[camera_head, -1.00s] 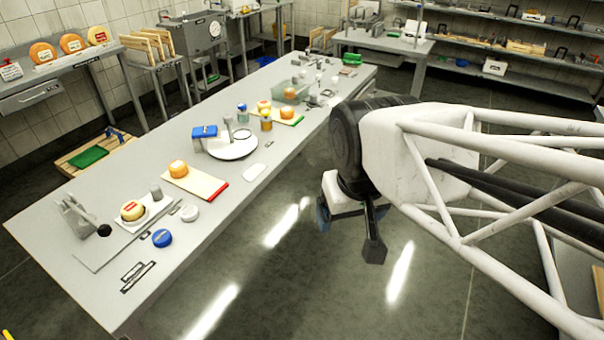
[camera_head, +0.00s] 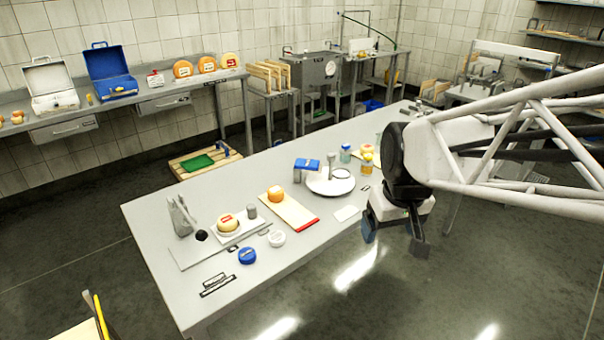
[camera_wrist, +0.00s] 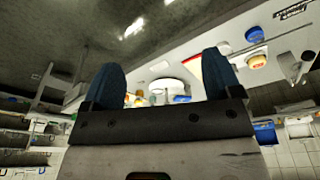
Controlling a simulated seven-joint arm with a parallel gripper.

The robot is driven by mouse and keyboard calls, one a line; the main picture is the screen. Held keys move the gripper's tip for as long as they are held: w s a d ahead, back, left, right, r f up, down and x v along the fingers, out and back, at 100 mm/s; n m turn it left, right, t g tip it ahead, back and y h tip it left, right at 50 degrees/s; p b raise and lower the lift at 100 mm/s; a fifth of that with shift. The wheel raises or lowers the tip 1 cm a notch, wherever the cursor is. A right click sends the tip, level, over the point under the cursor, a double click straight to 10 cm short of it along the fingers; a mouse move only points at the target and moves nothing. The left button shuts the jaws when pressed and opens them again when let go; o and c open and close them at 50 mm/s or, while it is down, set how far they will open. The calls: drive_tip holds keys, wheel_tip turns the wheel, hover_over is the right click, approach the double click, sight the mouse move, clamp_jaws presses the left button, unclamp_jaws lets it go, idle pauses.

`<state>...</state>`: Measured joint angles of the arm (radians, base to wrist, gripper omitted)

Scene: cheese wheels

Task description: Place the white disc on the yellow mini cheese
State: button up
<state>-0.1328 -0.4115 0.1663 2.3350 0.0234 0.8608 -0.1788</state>
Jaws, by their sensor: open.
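The white disc (camera_head: 277,239) lies flat on the grey workbench (camera_head: 160,218), beside a blue disc (camera_head: 247,256). The yellow mini cheese (camera_head: 227,222) has a red label and sits on a small white board behind and left of the white disc. Nothing lies on its top. My gripper (camera_head: 394,238) hangs off the bench's front edge, well right of both things. In the wrist view my gripper (camera_wrist: 160,78) is open and empty, and the yellow mini cheese (camera_wrist: 257,60) shows small beyond the right finger.
A round white scale (camera_head: 325,185) and a blue box (camera_head: 307,164) stand farther back.

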drive_tip(key=w+a+f+n, duration=0.4)
drive_tip(key=w+a+f, duration=0.2)
drive_tip(key=w+a, duration=0.6)
drive_tip(key=n+g, duration=0.1)
drive_tip(key=n, duration=0.3)
hover_over(277, 236)
drive_tip(key=shift+y, duration=0.4)
drive_tip(key=f, duration=1.1)
drive_tip(key=shift+s+f, duration=0.2)
drive_tip(key=shift+f, duration=0.05)
drive_tip(key=shift+f, duration=1.3)
drive_tip(key=shift+w+f, duration=0.15)
drive_tip(key=shift+f, duration=1.15)
drive_tip(key=shift+w+f, duration=0.1)
drive_tip(key=shift+f, duration=1.2)
drive_tip(key=c, duration=1.1)
